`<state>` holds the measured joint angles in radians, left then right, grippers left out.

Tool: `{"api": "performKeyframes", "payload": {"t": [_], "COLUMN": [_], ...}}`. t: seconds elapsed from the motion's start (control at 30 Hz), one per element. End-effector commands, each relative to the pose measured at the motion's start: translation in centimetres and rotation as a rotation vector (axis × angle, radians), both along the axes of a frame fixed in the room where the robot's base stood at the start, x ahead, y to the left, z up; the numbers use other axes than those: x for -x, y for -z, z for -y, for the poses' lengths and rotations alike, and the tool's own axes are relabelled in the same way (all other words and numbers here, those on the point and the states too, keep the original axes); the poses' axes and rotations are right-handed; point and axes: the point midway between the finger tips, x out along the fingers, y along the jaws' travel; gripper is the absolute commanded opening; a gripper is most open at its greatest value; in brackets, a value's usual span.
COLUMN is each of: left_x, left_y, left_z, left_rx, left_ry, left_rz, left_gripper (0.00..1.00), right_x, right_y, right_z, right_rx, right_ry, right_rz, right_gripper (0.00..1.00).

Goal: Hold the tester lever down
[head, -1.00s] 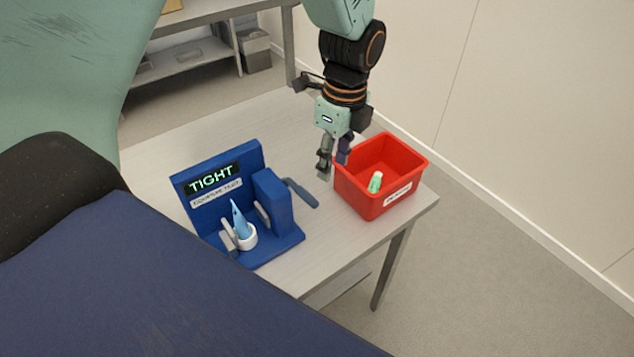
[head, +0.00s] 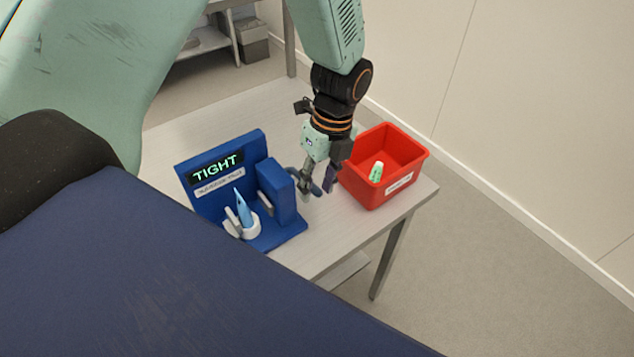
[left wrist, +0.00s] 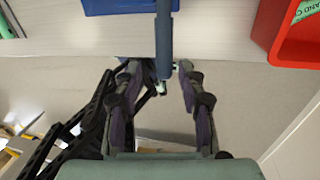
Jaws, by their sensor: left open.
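The blue tester (head: 285,205) stands on the table, and its screen (head: 217,167) reads "TIGHT". A pointed light-blue piece (head: 243,210) stands upright in its white ring holder (head: 250,231). The grey-blue lever (head: 294,173) sticks out from the tester's right side, partly hidden by my fingers. My left gripper (head: 317,190) is open at the lever's outer end. In the left wrist view the lever (left wrist: 163,42) comes down from the tester (left wrist: 118,7), its end between the open fingers (left wrist: 159,80). I cannot tell if they touch. My right gripper is not in view.
A red bin (head: 410,165) with a green-and-white tube (head: 376,172) in it stands close to the right of my left gripper. The table (head: 215,122) is clear behind the tester. A shelf unit (head: 205,45) stands at the back.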

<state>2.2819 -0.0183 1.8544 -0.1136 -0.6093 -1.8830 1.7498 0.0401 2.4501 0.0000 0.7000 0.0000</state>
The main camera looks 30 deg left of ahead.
Motion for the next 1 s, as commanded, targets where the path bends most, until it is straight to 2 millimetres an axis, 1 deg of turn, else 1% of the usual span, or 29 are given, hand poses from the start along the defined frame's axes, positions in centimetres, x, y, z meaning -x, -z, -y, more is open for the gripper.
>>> {"api": "performKeyframes", "payload": {"t": [0.13, 0.37, 0.47, 0.83, 0.87, 1.0], "left_x": [0.05, 0.04, 0.04, 0.12, 0.13, 0.07], "left_y": [0.7, 0.78, 0.77, 0.76, 0.76, 0.76], "left_z": [-0.15, -0.15, -0.14, -0.15, -0.15, -0.13], "left_rx": [0.0, 0.0, 0.0, -0.001, -0.001, 0.0], "left_ry": [0.0, -0.001, -0.001, 0.0, 0.0, -0.001], "left_rz": [0.0, 0.001, 0.001, -0.002, -0.002, 0.0], "left_gripper": [0.4, 0.4, 0.33, 0.02, 0.0, 0.0], "right_x": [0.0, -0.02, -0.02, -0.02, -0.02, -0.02], "right_y": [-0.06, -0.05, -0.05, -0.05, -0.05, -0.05], "right_z": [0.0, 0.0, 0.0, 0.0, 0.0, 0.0], "right_rx": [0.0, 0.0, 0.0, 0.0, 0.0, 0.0], "right_ry": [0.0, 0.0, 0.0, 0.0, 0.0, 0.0], "right_rz": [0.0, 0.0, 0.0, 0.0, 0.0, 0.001], "right_gripper": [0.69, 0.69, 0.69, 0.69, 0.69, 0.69]}}
